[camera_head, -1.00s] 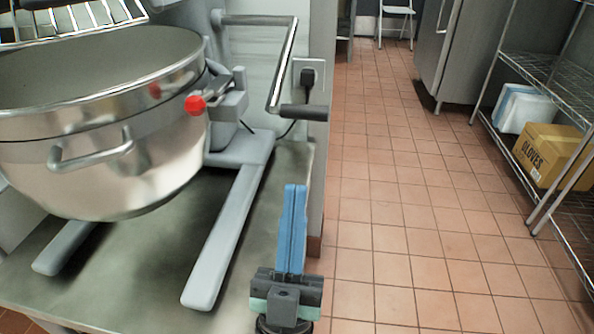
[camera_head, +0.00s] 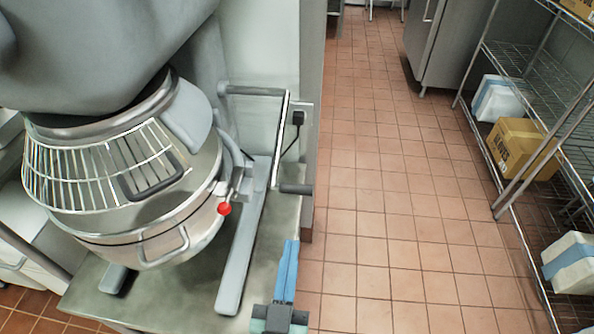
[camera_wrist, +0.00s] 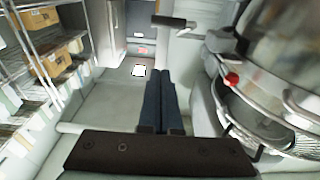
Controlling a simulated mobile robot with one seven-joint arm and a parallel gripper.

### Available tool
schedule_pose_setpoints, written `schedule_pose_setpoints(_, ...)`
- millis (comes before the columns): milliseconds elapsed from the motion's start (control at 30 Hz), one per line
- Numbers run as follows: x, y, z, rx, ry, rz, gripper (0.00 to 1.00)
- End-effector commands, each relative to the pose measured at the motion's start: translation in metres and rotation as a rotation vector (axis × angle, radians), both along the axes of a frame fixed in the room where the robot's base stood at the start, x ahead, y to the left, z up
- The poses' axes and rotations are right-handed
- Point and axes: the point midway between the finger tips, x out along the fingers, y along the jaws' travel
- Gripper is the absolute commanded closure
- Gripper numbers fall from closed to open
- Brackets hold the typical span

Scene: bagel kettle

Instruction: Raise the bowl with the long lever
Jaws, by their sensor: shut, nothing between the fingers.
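The steel mixer bowl (camera_head: 150,240) hangs under the mixer head at left, below a wire guard, with a side handle and a red knob (camera_head: 224,208) near its rim. The long lever (camera_head: 281,140) is a bent metal bar with dark grips, at the right side of the mixer. A dark grip of it also shows in the wrist view (camera_wrist: 172,21). My gripper (camera_head: 291,243) has its blue fingers together, empty, in front of and below the lever's lower grip, apart from it. In the wrist view the fingers (camera_wrist: 162,75) point forward, with the bowl to the right.
The mixer stands on a steel table (camera_head: 180,285) with grey base legs (camera_head: 243,250). A wire shelf (camera_head: 540,125) with boxes, one a brown carton (camera_head: 522,148), runs along the right. The tiled floor (camera_head: 380,200) between is clear. A plug and cable are on the wall post.

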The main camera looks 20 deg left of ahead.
Motion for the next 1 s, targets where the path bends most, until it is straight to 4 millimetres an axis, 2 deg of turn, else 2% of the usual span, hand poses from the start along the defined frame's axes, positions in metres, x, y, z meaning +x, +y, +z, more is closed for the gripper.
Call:
schedule_pose_setpoints(33, -0.004, 0.0, 0.008, -0.006, 0.025, 0.003, 1.0)
schedule_pose_setpoints(167, -0.007, 0.001, 0.005, -0.013, 0.057, 0.009, 1.0)
schedule_pose_setpoints(333, 0.002, 0.004, 0.004, -0.013, 0.06, 0.009, 1.0)
schedule_pose_setpoints(867, 0.089, 0.028, 0.011, -0.014, 0.056, 0.009, 1.0)
schedule_pose_setpoints(1000, 0.103, 0.033, -0.007, -0.015, 0.059, 0.011, 1.0)
